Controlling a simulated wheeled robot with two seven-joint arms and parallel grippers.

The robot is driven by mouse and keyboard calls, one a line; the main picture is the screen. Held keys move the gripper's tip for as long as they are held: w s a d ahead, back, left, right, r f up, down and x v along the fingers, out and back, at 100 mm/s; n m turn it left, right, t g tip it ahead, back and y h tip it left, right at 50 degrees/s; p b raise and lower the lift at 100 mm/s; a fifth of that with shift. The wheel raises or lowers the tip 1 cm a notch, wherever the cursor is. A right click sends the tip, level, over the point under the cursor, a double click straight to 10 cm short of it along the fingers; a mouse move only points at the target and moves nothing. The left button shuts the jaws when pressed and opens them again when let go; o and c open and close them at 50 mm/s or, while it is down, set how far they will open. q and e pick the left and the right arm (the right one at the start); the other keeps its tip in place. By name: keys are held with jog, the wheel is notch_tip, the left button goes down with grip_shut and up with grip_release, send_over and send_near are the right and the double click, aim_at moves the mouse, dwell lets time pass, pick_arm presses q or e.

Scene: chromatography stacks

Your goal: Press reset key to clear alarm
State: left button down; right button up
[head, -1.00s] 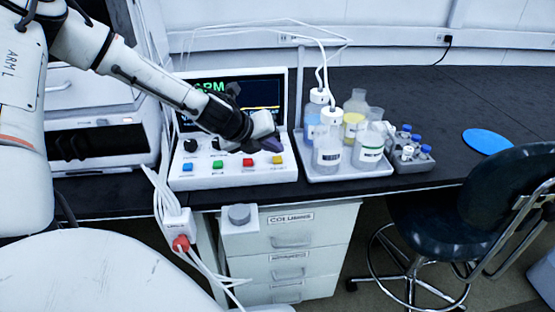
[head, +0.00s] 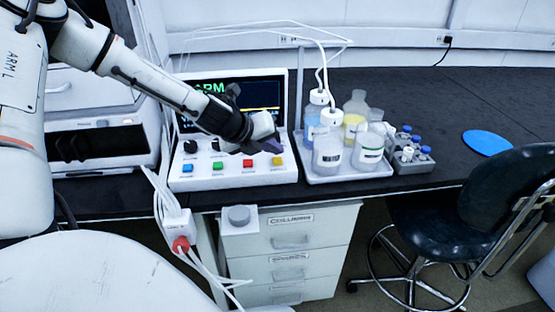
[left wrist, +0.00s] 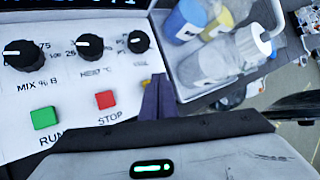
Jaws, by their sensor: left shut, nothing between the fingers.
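The white control panel (head: 232,180) stands on the dark bench with a row of coloured keys: blue (head: 187,168), green (head: 217,165), red (head: 247,163) and yellow (head: 277,161). In the left wrist view, the green key (left wrist: 43,117) is labelled RUN and the red key (left wrist: 105,99) STOP. The other key labels are too small to read. My left gripper (head: 270,146) is shut and empty, reaching over the panel's right part near the yellow key. In the left wrist view, its purple fingers (left wrist: 158,95) hide most of the yellow key; contact cannot be told.
Black knobs (left wrist: 89,47) sit behind the keys, below a screen (head: 257,95). A tray (head: 345,170) of bottles stands close on the panel's right, with tubes rising from it. A small vial rack (head: 412,163) is further right. A chair (head: 445,195) stands in front of the bench.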

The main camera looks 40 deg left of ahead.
aim_at(274, 162)
dwell(0.5)
pick_arm(q)
jog(key=shift+f+b, duration=0.45)
jog(key=shift+f+b, duration=0.5)
dwell(0.7)
jog(key=shift+r, duration=0.15)
jog(key=shift+r+p, duration=0.8)
jog(key=shift+p, duration=0.1)
notch_tip(274, 162, up, 5)
jog(key=p, duration=0.4)
jog(key=shift+p, duration=0.3)
